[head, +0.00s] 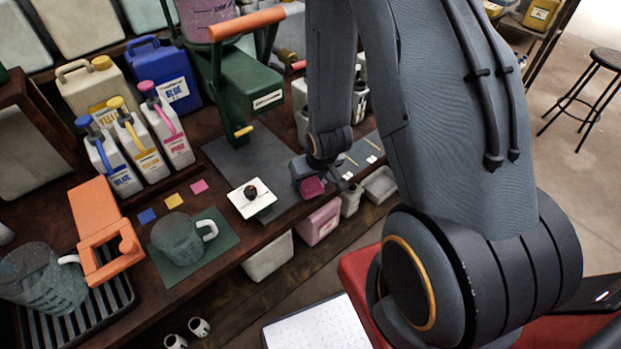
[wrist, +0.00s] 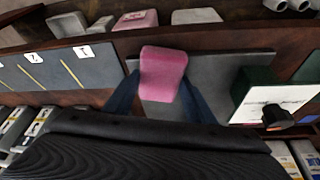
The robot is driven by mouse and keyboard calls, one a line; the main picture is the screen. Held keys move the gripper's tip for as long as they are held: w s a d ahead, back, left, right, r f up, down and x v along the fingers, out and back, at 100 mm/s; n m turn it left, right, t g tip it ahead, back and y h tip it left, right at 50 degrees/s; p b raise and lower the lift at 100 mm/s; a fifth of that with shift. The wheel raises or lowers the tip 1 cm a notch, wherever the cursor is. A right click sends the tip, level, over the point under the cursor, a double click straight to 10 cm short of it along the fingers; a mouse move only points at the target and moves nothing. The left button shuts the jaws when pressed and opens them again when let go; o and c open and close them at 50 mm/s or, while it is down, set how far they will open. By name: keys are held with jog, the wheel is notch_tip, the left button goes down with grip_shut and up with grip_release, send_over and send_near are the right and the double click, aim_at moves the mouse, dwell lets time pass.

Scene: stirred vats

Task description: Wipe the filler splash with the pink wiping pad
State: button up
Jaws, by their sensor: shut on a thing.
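My gripper (wrist: 162,88) is shut on the pink wiping pad (wrist: 163,66), with a dark finger on each side of it. In the head view the pad (head: 312,187) shows below my wrist, near the front edge of the bench. In the wrist view the pad is over a plain grey plate (wrist: 222,75); I cannot tell whether it touches the plate. I cannot make out the filler splash in either view; the pad, the gripper or my arm may hide it.
A white square with a dark knob (head: 250,210) stands close by on the left. A green press-like stand (head: 248,85) rises behind. A dark panel with yellow lines (wrist: 50,70) lies on the other side. Bins (head: 318,222) hang below the bench edge.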

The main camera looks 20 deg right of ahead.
jog(key=shift+w+a, duration=0.35)
jog(key=shift+w, duration=0.8)
jog(key=shift+w+a, duration=0.4)
jog(key=shift+w, duration=0.8)
jog(key=shift+w+a, duration=0.35)
jog(key=shift+w, duration=0.8)
jog(key=shift+r, duration=0.1)
jog(key=shift+r+p, duration=2.1)
jog(key=shift+r, duration=0.85)
notch_tip(320, 180, up, 3)
jog(key=shift+r+p, duration=0.1)
jog(key=shift+p, duration=1.05)
jog(key=shift+w+r, duration=0.1)
jog(key=shift+r, duration=0.05)
